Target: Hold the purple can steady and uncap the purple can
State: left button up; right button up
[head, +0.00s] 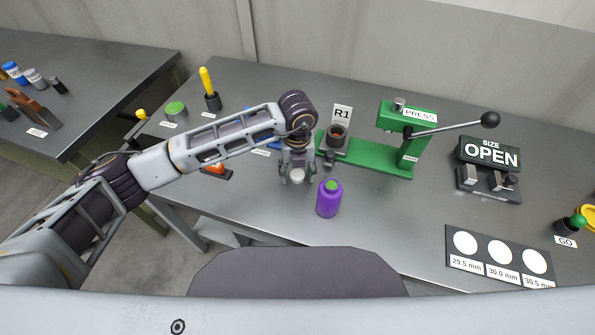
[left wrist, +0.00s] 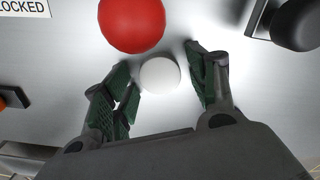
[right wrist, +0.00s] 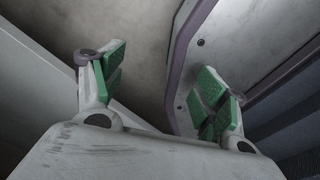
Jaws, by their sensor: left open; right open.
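The purple can (head: 328,202) stands upright near the front of the bench, with a green cap (head: 332,186) on top. My left gripper (head: 297,178) is open, left of the can and apart from it. The can does not clearly show in that view. My right gripper (right wrist: 165,80) is open and empty in the right wrist view, away from the bench top; the head view does not show it.
Behind the can stands a green press (head: 375,158) with a long lever. A yellow-handled tool (head: 209,88) and a green-topped tin (head: 176,112) stand at the back left.

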aim_at(297, 174)
pick_arm(q)
jog(key=shift+r, duration=0.15)
pick_arm(e)
jog(key=shift+r, duration=0.1)
pick_arm(q)
notch_tip(297, 174, up, 12)
jog(key=b, duration=0.1)
pick_arm(e)
jog(key=shift+w+d+f, duration=0.1)
jog(key=shift+d+f, duration=0.55)
jog(key=shift+d, duration=0.25)
jog(key=shift+a, duration=0.15)
jog(key=shift+a, duration=0.5)
pick_arm(q)
jog(key=shift+s, duration=0.1)
pick_arm(e)
jog(key=shift+w+d, duration=0.1)
